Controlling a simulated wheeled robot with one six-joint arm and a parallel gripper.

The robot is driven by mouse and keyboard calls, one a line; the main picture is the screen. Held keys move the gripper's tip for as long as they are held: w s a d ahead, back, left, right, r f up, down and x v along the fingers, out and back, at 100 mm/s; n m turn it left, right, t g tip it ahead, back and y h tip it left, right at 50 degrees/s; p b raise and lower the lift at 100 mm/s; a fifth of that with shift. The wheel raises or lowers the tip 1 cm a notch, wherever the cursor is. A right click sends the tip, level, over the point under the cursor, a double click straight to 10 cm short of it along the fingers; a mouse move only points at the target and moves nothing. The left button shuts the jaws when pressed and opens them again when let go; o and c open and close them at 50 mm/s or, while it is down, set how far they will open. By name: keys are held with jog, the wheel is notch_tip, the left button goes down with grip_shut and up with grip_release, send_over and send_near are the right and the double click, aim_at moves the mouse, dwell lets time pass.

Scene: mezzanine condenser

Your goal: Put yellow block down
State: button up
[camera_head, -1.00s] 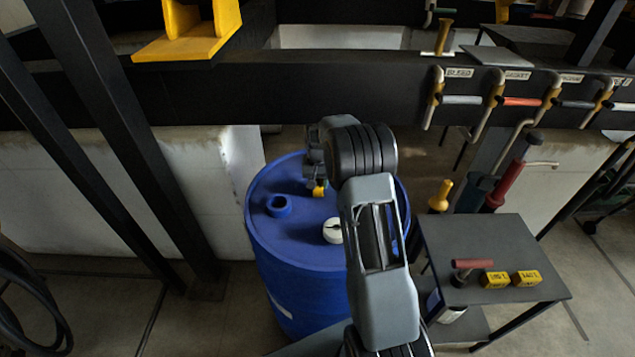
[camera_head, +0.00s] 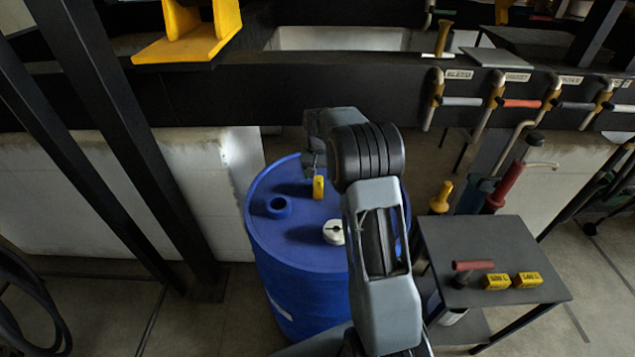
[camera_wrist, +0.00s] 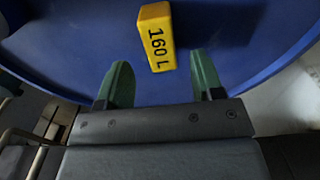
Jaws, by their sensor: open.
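The yellow block (camera_head: 319,187) stands on the top of the blue drum (camera_head: 300,255), near its far side. In the head view my arm hides part of the drum's right side, and the fingers are hard to make out.
A dark side table (camera_head: 455,235) at right holds two more yellow blocks (camera_head: 497,281) and a red-handled tool (camera_head: 472,266). A black beam (camera_head: 330,95) with labelled levers runs behind the drum.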

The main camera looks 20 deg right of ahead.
aim_at(318, 183)
jog(key=s+a+r+n+t, duration=0.1)
jog(key=s+a+r, duration=0.15)
jog(key=r, duration=0.35)
jog(key=s+a+r, duration=0.1)
jog(key=s+r, duration=0.3)
jog(key=r, duration=0.2)
jog(key=s+a+f+n+t, duration=0.1)
jog(key=s+a+n, duration=0.1)
jog(key=s, duration=0.8)
jog(key=s+a+f+n+t, duration=0.1)
jog(key=s+a, duration=0.3)
jog(key=s, duration=0.6)
jog(key=shift+s+a+n+t, duration=0.3)
jog(key=shift+s+a+n, duration=0.1)
jog(key=shift+f, duration=0.1)
